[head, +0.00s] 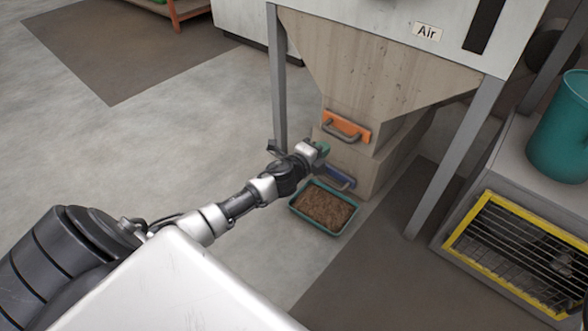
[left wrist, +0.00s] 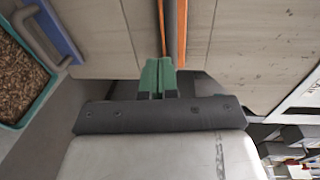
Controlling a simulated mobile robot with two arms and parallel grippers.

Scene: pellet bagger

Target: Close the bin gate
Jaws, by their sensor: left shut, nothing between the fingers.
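The bin is a beige hopper (head: 365,65) narrowing to a boxy outlet. An orange plate with a grey bar handle (head: 345,127) is on its upper outlet face. A blue plate with a handle (head: 340,177) is lower down; it also shows in the left wrist view (left wrist: 54,30). No label shows which is the gate. My left gripper (head: 321,150) is just below the orange plate, its green fingers shut and empty. In the left wrist view the fingertips (left wrist: 159,65) are close to the orange plate's edge (left wrist: 182,30); I cannot tell whether they touch. My right gripper is out of view.
A teal tray of brown pellets (head: 322,207) lies on the floor below the blue plate. Grey legs (head: 455,160) flank the outlet. A yellow-framed grille (head: 520,255) and a teal bucket (head: 562,130) are at the right.

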